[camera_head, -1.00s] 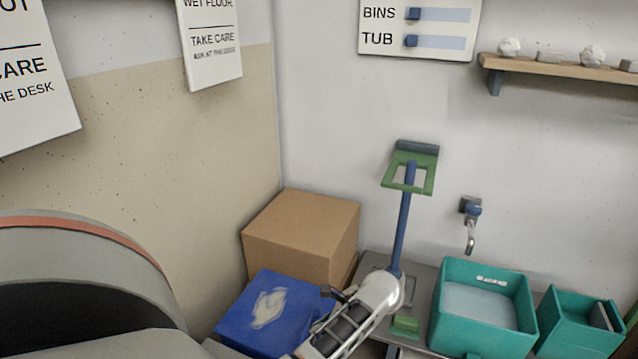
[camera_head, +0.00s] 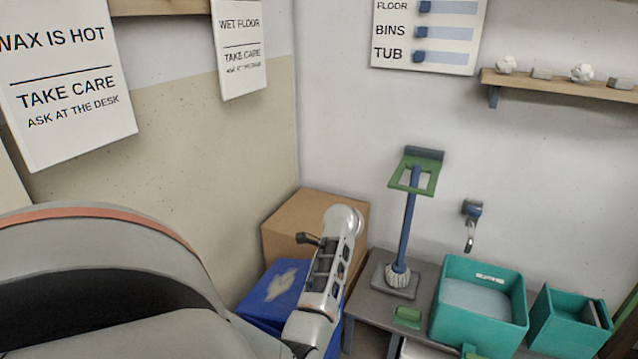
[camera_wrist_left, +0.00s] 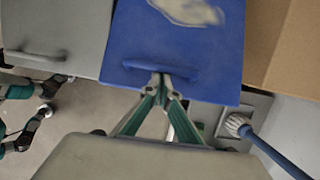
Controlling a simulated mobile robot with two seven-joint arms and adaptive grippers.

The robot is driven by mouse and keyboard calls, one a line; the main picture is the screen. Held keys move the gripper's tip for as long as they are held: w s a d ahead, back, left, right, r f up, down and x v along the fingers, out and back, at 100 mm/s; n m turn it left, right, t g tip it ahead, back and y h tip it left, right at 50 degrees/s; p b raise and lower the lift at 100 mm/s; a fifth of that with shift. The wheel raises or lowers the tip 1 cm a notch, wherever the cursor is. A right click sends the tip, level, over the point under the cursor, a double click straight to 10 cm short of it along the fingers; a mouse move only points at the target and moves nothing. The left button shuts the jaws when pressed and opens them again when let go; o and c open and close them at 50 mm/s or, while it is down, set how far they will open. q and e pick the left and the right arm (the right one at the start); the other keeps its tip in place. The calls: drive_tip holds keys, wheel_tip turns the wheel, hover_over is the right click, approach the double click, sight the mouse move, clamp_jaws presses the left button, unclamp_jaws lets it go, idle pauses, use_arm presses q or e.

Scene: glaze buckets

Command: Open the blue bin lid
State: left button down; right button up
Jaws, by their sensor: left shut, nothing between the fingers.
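The blue bin lid (camera_wrist_left: 185,45) lies flat, with a pale smear and a blue bar handle (camera_wrist_left: 162,72) on its near edge. In the head view the lid (camera_head: 262,312) is partly hidden by my left arm. My left gripper (camera_wrist_left: 161,80) is shut and empty, its tips at or just under the handle; I cannot tell whether they touch. It is not clear in the head view. At the left of the wrist view are the spread teal and grey fingers of my right gripper (camera_wrist_left: 58,94), open and apart from the lid.
A grey lid with a handle (camera_wrist_left: 38,54) is left of the blue one. A cardboard box (camera_head: 290,218) stands behind it. A grey bench (camera_head: 366,312) holds a blue-handled brush (camera_head: 407,225). Teal tubs (camera_head: 480,325) stand to the right.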

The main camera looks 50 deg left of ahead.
use_arm(q)
drive_tip(key=shift+t+h, duration=0.5)
drive_tip(key=shift+h, duration=0.2)
drive_tip(key=r, duration=0.1)
drive_tip(key=a+r+p, duration=0.1)
drive_tip(key=r, duration=0.1)
drive_tip(key=a+r+p, duration=0.1)
drive_tip(key=shift+s+r, duration=0.3)
drive_tip(key=s+a+r+p, duration=0.1)
drive_tip(key=s+a+r, duration=0.2)
drive_tip(key=a, duration=0.4)
drive_tip(key=s+a+r+h+p, duration=0.1)
drive_tip(key=s+a+r, duration=0.1)
drive_tip(key=s+a, duration=0.3)
drive_tip(key=s+a+r, duration=0.3)
drive_tip(key=s+a, duration=0.2)
drive_tip(key=a, duration=0.6)
drive_tip(key=shift+r+t+p, duration=0.3)
drive_tip(key=shift+r+p, duration=0.05)
drive_tip(key=shift+p, duration=0.05)
use_arm(e)
drive_tip(key=shift+s+d+r+h, duration=0.35)
drive_tip(key=shift+s+r, duration=0.1)
drive_tip(key=shift+r, duration=0.15)
use_arm(q)
drive_tip(key=shift+s, duration=0.15)
use_arm(e)
drive_tip(key=shift+s+f, duration=0.15)
drive_tip(key=shift+s, duration=0.1)
